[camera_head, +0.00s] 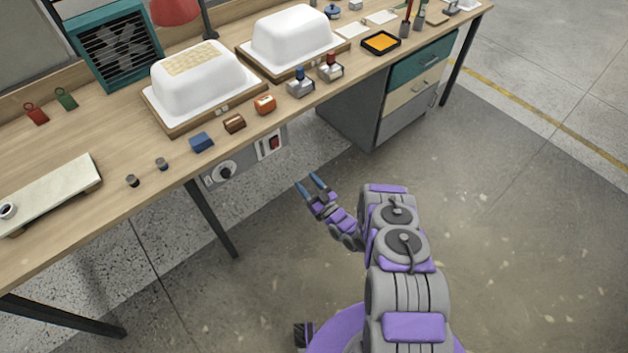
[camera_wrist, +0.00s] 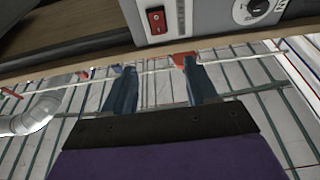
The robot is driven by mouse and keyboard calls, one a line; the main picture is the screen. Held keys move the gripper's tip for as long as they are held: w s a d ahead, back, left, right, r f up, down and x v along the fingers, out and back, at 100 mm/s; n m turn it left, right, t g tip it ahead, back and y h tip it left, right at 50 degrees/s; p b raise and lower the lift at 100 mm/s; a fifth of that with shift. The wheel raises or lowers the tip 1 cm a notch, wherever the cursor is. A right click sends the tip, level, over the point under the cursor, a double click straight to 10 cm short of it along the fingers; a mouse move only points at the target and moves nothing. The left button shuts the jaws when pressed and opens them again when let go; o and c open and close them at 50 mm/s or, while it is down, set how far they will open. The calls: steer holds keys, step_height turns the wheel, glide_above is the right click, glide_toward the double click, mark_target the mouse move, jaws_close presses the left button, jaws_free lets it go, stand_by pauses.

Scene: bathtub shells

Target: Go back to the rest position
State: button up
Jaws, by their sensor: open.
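My gripper (camera_head: 311,186) is open and empty in the head view. It is in the air in front of the workbench, below the level of the tabletop and close to the grey control box (camera_head: 232,165) under the front edge. In the wrist view, my gripper's two blue fingers (camera_wrist: 155,80) are spread apart with nothing between them. The control box with its red switch (camera_wrist: 157,20) and dial shows upside down at the top of that view.
The wooden workbench (camera_head: 115,150) holds two white tub shells (camera_head: 195,78) (camera_head: 295,36) on boards, several small blocks, clamps and a teal fan box (camera_head: 115,42). A drawer cabinet (camera_head: 395,95) stands under the bench. Bench legs stand at left. The floor (camera_head: 520,240) at right is clear.

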steer(key=w+d+r+g+h, duration=0.4)
steer(key=w+d+r+h, duration=0.2)
steer(key=w+r, duration=0.55)
steer(key=s+d+r+m+g+h, duration=0.1)
steer(key=s+d+r+g+h, duration=0.15)
steer(key=r, duration=0.45)
steer(key=s+d+r+m+g+h, duration=0.2)
steer(key=s+d+r+h, duration=0.15)
steer(key=r, duration=0.35)
steer(key=s+d+r+m+g+h, duration=0.15)
steer(key=s+r, duration=0.35)
steer(key=s, duration=0.5)
steer(key=s+d+r+m+g, duration=0.1)
steer(key=s+r+g, duration=0.3)
steer(key=s, duration=0.7)
steer(key=s+a+r+m+g, duration=0.1)
steer(key=s+r+g, duration=0.1)
steer(key=s, duration=1.3)
steer(key=s+a+r+g, duration=0.2)
steer(key=s+r+g, duration=0.1)
steer(key=s, duration=1.2)
steer(key=shift+s+a+r+m+y, duration=0.25)
steer(key=shift+s+r+m+y, duration=0.15)
steer(key=shift+r, duration=0.3)
